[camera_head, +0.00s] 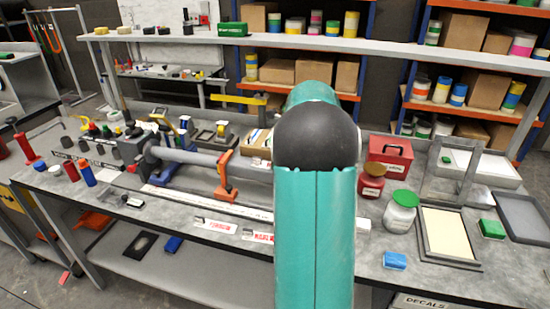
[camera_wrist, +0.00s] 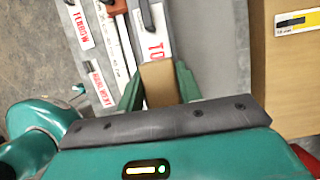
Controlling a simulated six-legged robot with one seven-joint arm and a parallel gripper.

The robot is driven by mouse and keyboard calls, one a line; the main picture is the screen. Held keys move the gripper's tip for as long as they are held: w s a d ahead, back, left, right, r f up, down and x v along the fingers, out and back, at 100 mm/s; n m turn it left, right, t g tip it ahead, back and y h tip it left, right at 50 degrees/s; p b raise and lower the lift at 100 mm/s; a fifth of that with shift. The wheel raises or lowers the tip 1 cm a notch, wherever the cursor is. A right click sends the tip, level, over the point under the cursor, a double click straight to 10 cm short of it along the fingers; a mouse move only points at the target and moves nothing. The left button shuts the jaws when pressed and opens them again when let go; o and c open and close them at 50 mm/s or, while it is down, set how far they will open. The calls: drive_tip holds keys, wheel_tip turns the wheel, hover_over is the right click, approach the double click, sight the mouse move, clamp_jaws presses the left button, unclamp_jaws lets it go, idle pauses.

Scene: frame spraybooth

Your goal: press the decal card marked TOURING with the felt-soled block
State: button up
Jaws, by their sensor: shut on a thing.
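In the wrist view my gripper (camera_wrist: 158,78) is shut on a tan block (camera_wrist: 160,88), held between its two green fingers. A white card with red letters starting "TO" (camera_wrist: 154,42) lies just beyond the block; the block hides the rest of its word. I cannot tell whether the block touches the card, and its felt sole is not visible. Two other white cards with red lettering, one at upper left (camera_wrist: 80,24) and one lower (camera_wrist: 101,88), lie to the left. In the head view my arm hides the gripper and block.
In the head view, cards lie along the front of the grey bench (camera_head: 170,208). An orange clamp (camera_head: 227,178) holds a grey tube (camera_head: 195,158) behind them. Right of my arm are a green-lidded jar (camera_head: 401,212), a blue block (camera_head: 395,261) and a framed cream pad (camera_head: 448,236).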

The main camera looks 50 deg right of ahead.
drive_tip(key=shift+s+d, duration=0.35)
drive_tip(key=shift+s, duration=0.4)
drive_tip(key=shift+s+d, duration=0.35)
drive_tip(key=shift+s, duration=0.35)
drive_tip(key=shift+w+a+r, duration=0.1)
drive_tip(key=shift+w+a, duration=0.3)
drive_tip(key=shift+w, duration=0.45)
drive_tip(key=shift+w+a+r, duration=0.1)
drive_tip(key=shift+w+a, duration=0.3)
drive_tip(key=shift+w, duration=0.45)
drive_tip(key=shift+s+d+f, duration=0.1)
drive_tip(key=shift+s+d, duration=0.3)
drive_tip(key=shift+s, duration=0.45)
drive_tip(key=shift+s+d+f, duration=0.1)
drive_tip(key=shift+s+d, duration=0.3)
drive_tip(key=shift+s, duration=0.4)
drive_tip(key=shift+r, duration=3.55)
